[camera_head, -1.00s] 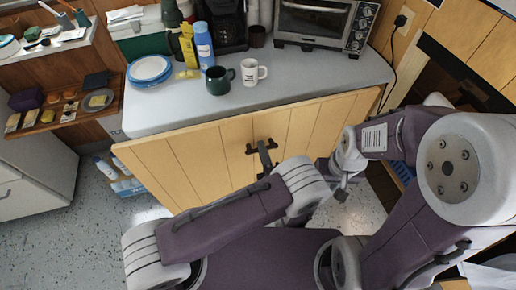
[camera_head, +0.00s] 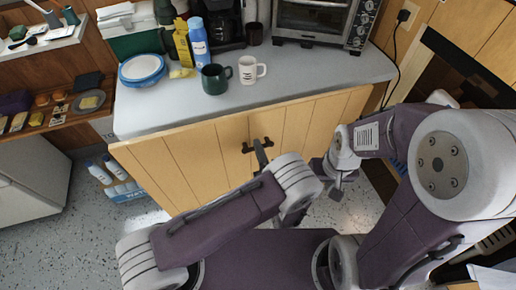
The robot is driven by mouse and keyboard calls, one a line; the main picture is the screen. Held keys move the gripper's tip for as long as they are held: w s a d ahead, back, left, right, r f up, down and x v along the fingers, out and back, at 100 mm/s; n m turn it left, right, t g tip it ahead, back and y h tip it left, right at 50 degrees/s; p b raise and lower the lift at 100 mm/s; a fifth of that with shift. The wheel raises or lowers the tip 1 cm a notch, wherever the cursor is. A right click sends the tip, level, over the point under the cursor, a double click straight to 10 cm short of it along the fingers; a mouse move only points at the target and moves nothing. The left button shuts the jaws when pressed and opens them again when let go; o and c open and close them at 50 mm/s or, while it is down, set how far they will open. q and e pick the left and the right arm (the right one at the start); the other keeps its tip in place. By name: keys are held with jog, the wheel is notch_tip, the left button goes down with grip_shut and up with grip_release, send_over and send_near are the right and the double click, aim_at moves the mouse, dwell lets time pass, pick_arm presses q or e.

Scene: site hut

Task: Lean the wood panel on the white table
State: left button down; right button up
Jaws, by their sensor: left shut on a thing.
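The wood panel (camera_head: 205,160) is a wide, light-brown board of vertical planks, standing in front of the white table (camera_head: 163,115). Its top edge runs along the table's front edge; I cannot tell whether they touch. Its lower part is hidden behind my arms. My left gripper (camera_head: 259,150) is shut on the wood panel near the middle of its upper half. My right gripper (camera_head: 338,183) hangs to the right of the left wrist, in front of the panel's right side. Its fingers are too small and unclear to read.
On the table stand a green mug (camera_head: 215,79), a white mug (camera_head: 249,70), a blue bottle (camera_head: 199,43), stacked plates (camera_head: 142,68), a coffee maker (camera_head: 222,25) and a toaster oven (camera_head: 312,20). Bottles in a carton (camera_head: 118,178) stand on the floor at left.

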pick_arm(q)
jog(key=shift+f+b, duration=0.3)
jog(key=shift+b, duration=0.1)
dwell(0.4)
jog(key=shift+p+x, duration=0.65)
jog(key=shift+x, duration=0.95)
jog(key=shift+w, duration=0.1)
